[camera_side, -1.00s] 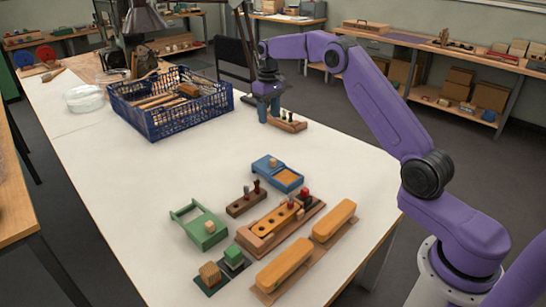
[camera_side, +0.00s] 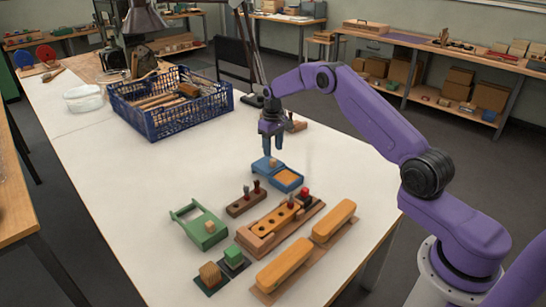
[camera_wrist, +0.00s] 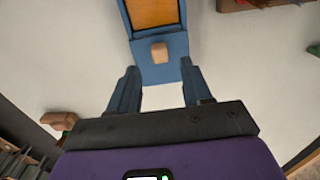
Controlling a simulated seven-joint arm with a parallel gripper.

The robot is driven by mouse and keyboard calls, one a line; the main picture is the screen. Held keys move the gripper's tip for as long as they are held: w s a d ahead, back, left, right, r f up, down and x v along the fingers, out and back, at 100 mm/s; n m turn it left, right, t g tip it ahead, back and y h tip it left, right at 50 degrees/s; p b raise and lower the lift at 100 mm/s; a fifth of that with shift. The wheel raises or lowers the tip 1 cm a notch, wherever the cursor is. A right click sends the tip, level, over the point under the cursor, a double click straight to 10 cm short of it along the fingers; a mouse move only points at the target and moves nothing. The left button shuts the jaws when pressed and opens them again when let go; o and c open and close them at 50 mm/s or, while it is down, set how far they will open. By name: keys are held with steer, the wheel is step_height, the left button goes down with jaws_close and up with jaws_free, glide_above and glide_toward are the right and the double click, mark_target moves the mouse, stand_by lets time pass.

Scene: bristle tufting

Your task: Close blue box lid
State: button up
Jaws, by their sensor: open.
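The blue box (camera_side: 287,180) sits on the white table, its orange interior uncovered. Its blue lid (camera_side: 263,165), with a small wooden knob (camera_side: 272,161), lies drawn back on the far left side of the box. In the wrist view the lid (camera_wrist: 163,73) and its knob (camera_wrist: 159,53) lie just ahead of the fingers, and the orange interior (camera_wrist: 153,12) shows at the top edge. My gripper (camera_side: 272,151) points down above the lid, near the knob. In the wrist view my gripper (camera_wrist: 156,80) has its fingers wide apart with nothing between them.
A dark wooden peg block (camera_side: 246,204), an orange-brown block with holes (camera_side: 272,225) and a green frame (camera_side: 203,229) stand nearby. Two long orange pieces (camera_side: 284,264) lie in front. A blue crate (camera_side: 175,117) stands behind left. The table left of the box is clear.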

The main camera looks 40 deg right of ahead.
mark_target(273, 159)
steer(key=shift+f, duration=2.25)
jaws_close()
